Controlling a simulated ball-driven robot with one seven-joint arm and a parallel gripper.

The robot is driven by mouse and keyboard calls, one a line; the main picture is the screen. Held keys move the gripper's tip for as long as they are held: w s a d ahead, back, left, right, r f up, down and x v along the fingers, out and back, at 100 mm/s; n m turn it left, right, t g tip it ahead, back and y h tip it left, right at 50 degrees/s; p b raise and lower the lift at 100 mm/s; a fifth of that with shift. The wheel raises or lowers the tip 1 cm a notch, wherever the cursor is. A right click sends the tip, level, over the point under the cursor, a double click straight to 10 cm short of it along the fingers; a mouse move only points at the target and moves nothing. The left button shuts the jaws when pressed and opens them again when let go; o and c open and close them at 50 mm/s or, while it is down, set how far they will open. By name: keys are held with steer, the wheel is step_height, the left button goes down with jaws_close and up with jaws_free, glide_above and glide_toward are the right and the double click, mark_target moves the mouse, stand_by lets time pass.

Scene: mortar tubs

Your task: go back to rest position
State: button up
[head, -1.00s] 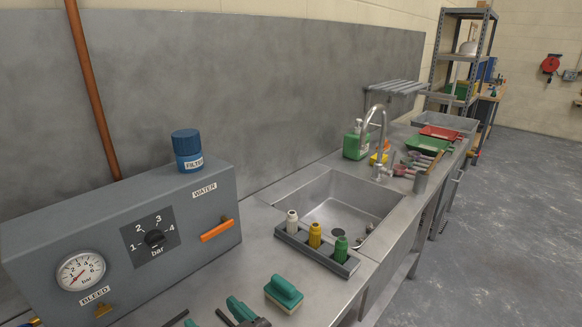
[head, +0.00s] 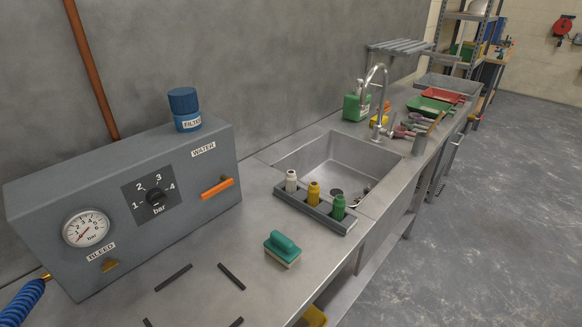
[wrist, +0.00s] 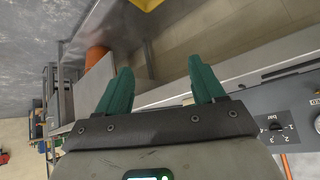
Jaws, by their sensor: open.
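My gripper (wrist: 160,88) shows in the wrist view with its two green fingers spread apart. Nothing is between them. Beyond the fingers is the underside area of the bench, with a grey bench edge (wrist: 225,72) crossing behind the right finger. The gripper does not show in the head view.
The grey water panel (head: 130,205) stands on the bench at left, a blue hose (head: 22,301) beside it. Open floor (head: 500,220) is at right.

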steer(key=s+d+f+m+g+h, duration=0.1)
steer(key=s+d+f+g, duration=0.2)
steer(key=s+d, duration=0.4)
steer(key=s+d+f+m+g+h, duration=0.2)
steer(key=s+d, duration=0.5)
steer(key=s, duration=0.4)
steer(key=shift+s+d+f+g, duration=0.2)
steer(key=shift+d+f+g, duration=0.05)
steer(key=shift+f+g, duration=0.4)
